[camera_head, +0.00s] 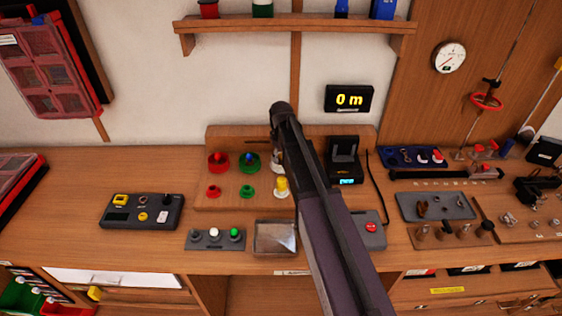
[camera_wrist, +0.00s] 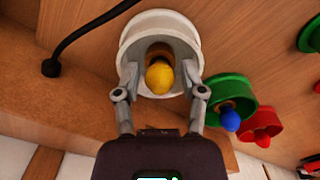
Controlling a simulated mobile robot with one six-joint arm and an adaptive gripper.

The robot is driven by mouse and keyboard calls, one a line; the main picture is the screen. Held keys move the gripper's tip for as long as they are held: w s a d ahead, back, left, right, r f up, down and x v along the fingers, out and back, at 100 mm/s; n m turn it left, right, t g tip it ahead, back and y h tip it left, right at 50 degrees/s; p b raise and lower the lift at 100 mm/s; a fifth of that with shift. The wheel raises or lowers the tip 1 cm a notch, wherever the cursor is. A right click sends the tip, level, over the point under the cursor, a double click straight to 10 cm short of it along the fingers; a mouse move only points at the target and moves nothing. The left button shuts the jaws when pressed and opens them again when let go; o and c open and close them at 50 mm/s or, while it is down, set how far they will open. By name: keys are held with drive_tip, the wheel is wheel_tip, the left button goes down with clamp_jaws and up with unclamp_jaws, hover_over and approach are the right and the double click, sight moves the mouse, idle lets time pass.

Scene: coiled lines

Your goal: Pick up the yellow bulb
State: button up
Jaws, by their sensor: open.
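The yellow bulb (camera_wrist: 159,77) sits in the middle of a round white holder (camera_wrist: 135,40) in the wrist view. My gripper (camera_wrist: 159,75) is open, with one grey fingertip on each side of the bulb and a gap on both sides. The fingers overlap the white rim in the picture; I cannot tell whether they touch it. In the head view my dark arm hides most of the gripper and part of the holders. A yellow-topped white piece (camera_head: 281,186) shows there beside my arm; I cannot tell whether it is this same bulb.
A green holder with a blue bulb (camera_wrist: 230,118) and a red holder (camera_wrist: 261,125) stand close by. A black cable (camera_wrist: 90,30) runs past the white holder. A clear-topped box (camera_head: 275,237) and a grey button panel (camera_head: 215,238) lie in front on the bench.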

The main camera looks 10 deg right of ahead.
drive_tip(key=shift+c, duration=0.2)
idle(0.4)
drive_tip(key=c, duration=0.5)
drive_tip(key=shift+r, duration=0.15)
wheel_tip(320, 180, up, 3)
drive_tip(key=p, duration=0.3)
drive_tip(key=s+d, duration=0.1)
drive_tip(key=s, duration=0.4)
drive_tip(key=s+d+r+p, duration=0.1)
drive_tip(key=s+d, duration=0.1)
drive_tip(key=s, duration=0.3)
drive_tip(key=s+d+p, duration=0.1)
drive_tip(key=s+d, duration=0.1)
drive_tip(key=s, duration=0.3)
drive_tip(key=shift+s+r, duration=0.1)
drive_tip(key=shift+r, duration=0.25)
drive_tip(key=shift+n, duration=1.6)
